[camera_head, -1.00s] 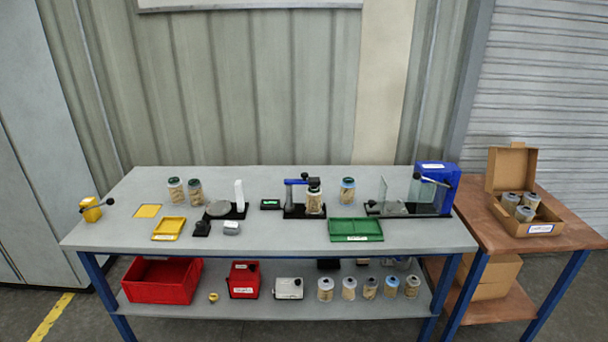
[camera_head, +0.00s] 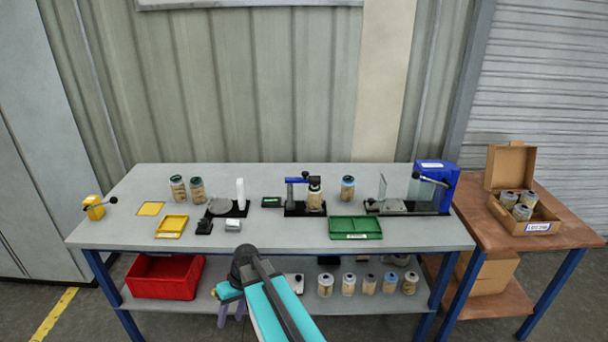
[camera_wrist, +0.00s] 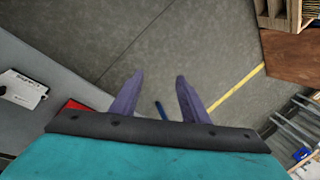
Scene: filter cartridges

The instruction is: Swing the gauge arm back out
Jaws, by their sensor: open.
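The gauge stand on the bench has a blue gauge arm (camera_head: 296,181) reaching to the right from its post, with its black head over a filter cartridge (camera_head: 314,197). The cartridge stands upright on the black base (camera_head: 298,212). Whether the head touches the cartridge is too small to tell. My gripper (camera_head: 230,314) is low in front of the bench, well apart from the gauge. In the wrist view its two purple fingers (camera_wrist: 157,105) are spread and empty, with the floor beyond them.
A green tray (camera_head: 370,236) lies right of the gauge near the front edge. A small display (camera_head: 271,202) is left of it. Another cartridge (camera_head: 347,189) stands behind right. A red bin (camera_head: 160,290) is on the lower shelf.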

